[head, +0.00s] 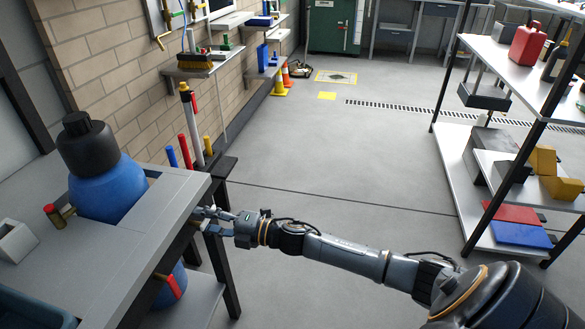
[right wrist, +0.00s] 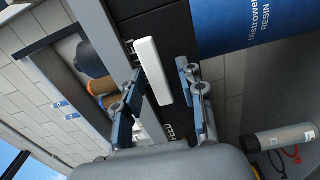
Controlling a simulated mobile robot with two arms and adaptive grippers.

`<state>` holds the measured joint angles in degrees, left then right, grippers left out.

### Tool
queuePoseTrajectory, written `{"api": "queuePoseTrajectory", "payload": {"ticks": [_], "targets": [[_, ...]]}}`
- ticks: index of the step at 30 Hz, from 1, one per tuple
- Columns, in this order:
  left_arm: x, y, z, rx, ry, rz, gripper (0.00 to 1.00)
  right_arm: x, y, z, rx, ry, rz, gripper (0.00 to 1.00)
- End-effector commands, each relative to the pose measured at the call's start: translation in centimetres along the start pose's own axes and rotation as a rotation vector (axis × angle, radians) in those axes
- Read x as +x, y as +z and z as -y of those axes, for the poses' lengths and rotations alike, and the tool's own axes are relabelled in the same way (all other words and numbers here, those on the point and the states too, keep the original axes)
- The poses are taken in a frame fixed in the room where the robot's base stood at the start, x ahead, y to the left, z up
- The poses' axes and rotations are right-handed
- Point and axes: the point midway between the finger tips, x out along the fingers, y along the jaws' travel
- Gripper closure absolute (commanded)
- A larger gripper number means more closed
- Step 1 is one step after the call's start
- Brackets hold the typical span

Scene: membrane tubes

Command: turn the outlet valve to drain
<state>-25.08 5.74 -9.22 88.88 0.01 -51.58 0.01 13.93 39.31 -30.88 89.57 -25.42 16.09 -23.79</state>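A white, bar-shaped handle (right wrist: 153,70) lies against a dark panel (right wrist: 165,30) in the right wrist view. My right gripper (right wrist: 160,74) is open, with one finger on each side of the bar. I cannot tell whether either finger touches it. In the head view my right gripper (head: 203,219) is at the right edge of the grey bench (head: 150,230); the white bar cannot be made out there. My left gripper is not in view.
A blue resin cylinder (right wrist: 255,25) and a silver cylinder (right wrist: 280,138) are near my right gripper. Shelving (head: 455,180) stands at right; the floor between is clear.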

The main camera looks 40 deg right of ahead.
Motion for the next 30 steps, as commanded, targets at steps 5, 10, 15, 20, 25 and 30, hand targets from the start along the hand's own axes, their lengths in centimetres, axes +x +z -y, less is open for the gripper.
{"api": "queuePoseTrajectory", "payload": {"ticks": [5,10,15,20,25,30], "targets": [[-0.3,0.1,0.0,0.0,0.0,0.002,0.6,0.0,0.1,0.3,0.22,-0.001,0.001,0.6],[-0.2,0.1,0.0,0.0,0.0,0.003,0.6,0.0,-0.3,1.0,0.594,-0.002,0.0,0.6],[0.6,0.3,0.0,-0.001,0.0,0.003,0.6,0.0,-0.8,1.7,0.982,-0.003,0.0,0.6],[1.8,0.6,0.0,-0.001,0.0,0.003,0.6,0.0,-1.3,2.1,1.343,-0.003,0.0,0.6],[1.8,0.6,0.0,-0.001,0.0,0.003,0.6,-1.8,-1.7,2.0,1.57,-0.006,0.008,0.6],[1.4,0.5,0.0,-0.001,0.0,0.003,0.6,-5.2,-1.7,1.9,1.564,-0.005,0.007,0.6]]}}
